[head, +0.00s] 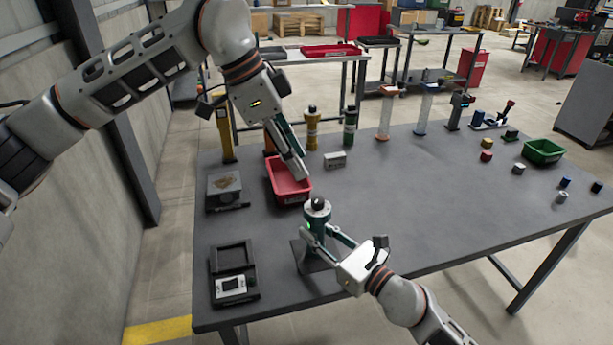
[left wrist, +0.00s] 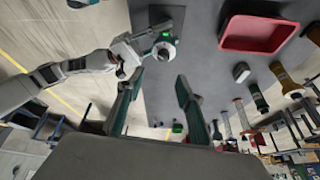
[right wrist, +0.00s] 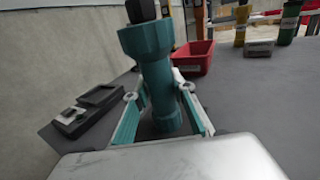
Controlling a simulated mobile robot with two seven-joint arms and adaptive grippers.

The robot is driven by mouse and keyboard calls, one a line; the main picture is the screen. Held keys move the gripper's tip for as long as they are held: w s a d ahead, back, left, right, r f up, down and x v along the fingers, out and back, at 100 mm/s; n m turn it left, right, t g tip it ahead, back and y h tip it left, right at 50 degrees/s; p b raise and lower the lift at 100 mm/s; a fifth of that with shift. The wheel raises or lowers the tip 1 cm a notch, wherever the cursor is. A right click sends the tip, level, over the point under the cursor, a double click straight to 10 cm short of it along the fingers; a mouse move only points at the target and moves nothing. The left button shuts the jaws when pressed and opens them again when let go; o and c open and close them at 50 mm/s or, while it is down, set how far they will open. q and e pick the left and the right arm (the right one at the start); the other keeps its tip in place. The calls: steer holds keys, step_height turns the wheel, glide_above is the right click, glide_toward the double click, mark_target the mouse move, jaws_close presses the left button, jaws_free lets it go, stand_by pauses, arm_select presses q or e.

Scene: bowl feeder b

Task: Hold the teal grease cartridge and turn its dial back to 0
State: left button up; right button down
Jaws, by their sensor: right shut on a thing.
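The teal grease cartridge (head: 316,224) stands upright near the front of the table, with a black knob (head: 318,202) on top. A paler dial ring is below the knob in the head view; its reading is too small to tell. My right gripper (head: 321,241) is shut around the cartridge body, and the right wrist view shows the teal body (right wrist: 152,75) between its fingers. My left gripper (head: 301,178) hangs above the red bin, up and left of the cartridge. Its fingers (left wrist: 156,88) are apart and empty in the left wrist view.
The red bin (head: 290,186) stands behind the cartridge. A black tray with a small device (head: 233,284) and a grey box (head: 224,186) are at left. Yellow (head: 312,130) and dark green (head: 350,127) cartridges stand at the back. The middle right of the table is clear.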

arm_select(q)
steer(key=s+d+f+m+g+h, duration=0.1)
steer(key=s+d+f+m+h, duration=0.3)
steer(key=m, duration=0.6)
steer(key=m+t+h, duration=0.7)
steer(key=m+h, duration=0.1)
steer(key=m, duration=1.5)
glide_toward(318, 199)
steer(key=x, duration=1)
steer(key=shift+f, duration=0.15)
jaws_close()
